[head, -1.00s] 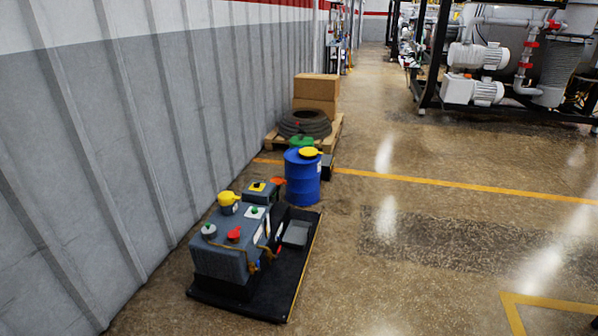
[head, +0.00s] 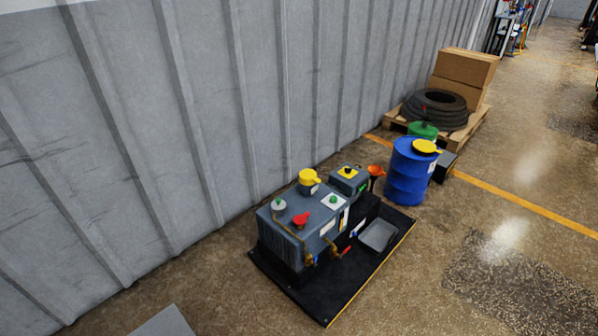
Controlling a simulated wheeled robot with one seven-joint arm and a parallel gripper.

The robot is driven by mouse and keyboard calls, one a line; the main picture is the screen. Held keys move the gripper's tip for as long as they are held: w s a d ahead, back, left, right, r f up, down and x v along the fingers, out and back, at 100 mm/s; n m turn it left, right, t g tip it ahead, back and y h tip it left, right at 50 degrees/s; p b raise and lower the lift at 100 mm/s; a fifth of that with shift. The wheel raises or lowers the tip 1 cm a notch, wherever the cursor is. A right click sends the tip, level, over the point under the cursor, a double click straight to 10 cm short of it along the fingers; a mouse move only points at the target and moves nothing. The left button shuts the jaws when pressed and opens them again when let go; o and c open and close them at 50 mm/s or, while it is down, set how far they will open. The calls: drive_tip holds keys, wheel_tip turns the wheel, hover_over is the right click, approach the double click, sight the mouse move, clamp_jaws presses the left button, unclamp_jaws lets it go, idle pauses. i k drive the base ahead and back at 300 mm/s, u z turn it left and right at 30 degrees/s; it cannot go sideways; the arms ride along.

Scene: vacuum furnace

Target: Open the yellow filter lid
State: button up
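A yellow lid with a short side handle (head: 308,178) sits on top of a grey machine (head: 297,222) near the wall. It looks closed on a dark round neck. The machine also carries a red handle (head: 301,220), a light grey cap (head: 279,204) and a green button on a white plate (head: 333,200). A second yellow lid (head: 425,146) lies on top of a blue drum (head: 408,172) behind the machine. My gripper is not in view.
The machine stands on a black base tray (head: 335,305) with a yellow edge. A tyre (head: 434,108) and cardboard boxes (head: 466,70) rest on a pallet (head: 465,131). The ribbed wall (head: 180,130) runs close behind. Floor is clear at the front right.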

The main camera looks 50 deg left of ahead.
sight(308, 177)
drive_tip(key=u, duration=0.45)
drive_tip(key=i, duration=0.9)
drive_tip(key=u, duration=1.2)
drive_tip(key=i, duration=0.7)
drive_tip(key=u, duration=0.35)
